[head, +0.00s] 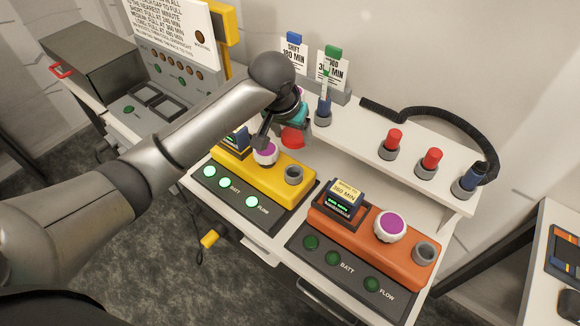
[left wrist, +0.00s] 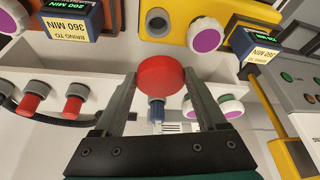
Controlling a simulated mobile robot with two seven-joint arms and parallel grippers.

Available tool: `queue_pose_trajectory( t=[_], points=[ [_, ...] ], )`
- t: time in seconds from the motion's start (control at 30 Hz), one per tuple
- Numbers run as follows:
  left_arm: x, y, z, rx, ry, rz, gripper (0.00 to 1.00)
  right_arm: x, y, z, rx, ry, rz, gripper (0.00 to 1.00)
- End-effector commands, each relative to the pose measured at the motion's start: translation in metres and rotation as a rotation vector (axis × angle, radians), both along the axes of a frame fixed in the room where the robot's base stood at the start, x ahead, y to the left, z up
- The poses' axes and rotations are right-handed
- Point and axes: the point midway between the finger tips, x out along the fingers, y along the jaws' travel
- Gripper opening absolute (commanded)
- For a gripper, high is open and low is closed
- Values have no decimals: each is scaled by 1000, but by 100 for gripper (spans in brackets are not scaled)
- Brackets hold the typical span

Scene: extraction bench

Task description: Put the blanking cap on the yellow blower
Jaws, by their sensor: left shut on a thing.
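The yellow blower (head: 257,180) sits on the bench, with a grey round port (head: 293,175) on top at its right end. In the left wrist view its port (left wrist: 157,19) is uncovered, beyond the held cap. My left gripper (head: 282,133) is shut on a red blanking cap (head: 293,137), held above and behind the yellow blower, apart from the port. In the left wrist view the cap (left wrist: 162,77) sits between the fingertips. The gripper partly hides the cap in the head view. My right gripper is not in view.
An orange blower (head: 365,245) with its own open port (head: 424,252) stands to the right. A purple-topped white knob (head: 265,154) stands beside the yellow port.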

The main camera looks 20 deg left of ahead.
Motion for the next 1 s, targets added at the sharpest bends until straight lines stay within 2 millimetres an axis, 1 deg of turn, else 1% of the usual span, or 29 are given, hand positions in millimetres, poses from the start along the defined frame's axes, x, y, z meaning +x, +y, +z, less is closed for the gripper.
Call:
queue_pose_trajectory(
  t=[0.03,0.1,0.2,0.3,0.47,0.6,0.73,1.0],
  points=[
    [-1,1,-16,1,5,1,18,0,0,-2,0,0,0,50],
    [-1,1,-34,1,5,1,18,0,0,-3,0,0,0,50],
    [-1,0,-53,1,3,1,18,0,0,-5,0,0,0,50],
    [0,0,-65,0,1,1,18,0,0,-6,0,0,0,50],
    [0,0,-78,1,1,1,18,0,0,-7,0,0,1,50],
    [-1,1,-101,1,3,1,18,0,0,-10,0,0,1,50],
    [0,0,-112,0,0,1,18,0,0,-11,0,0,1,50],
    [0,0,-113,-1,-2,1,18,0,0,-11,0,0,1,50]
  ],
)
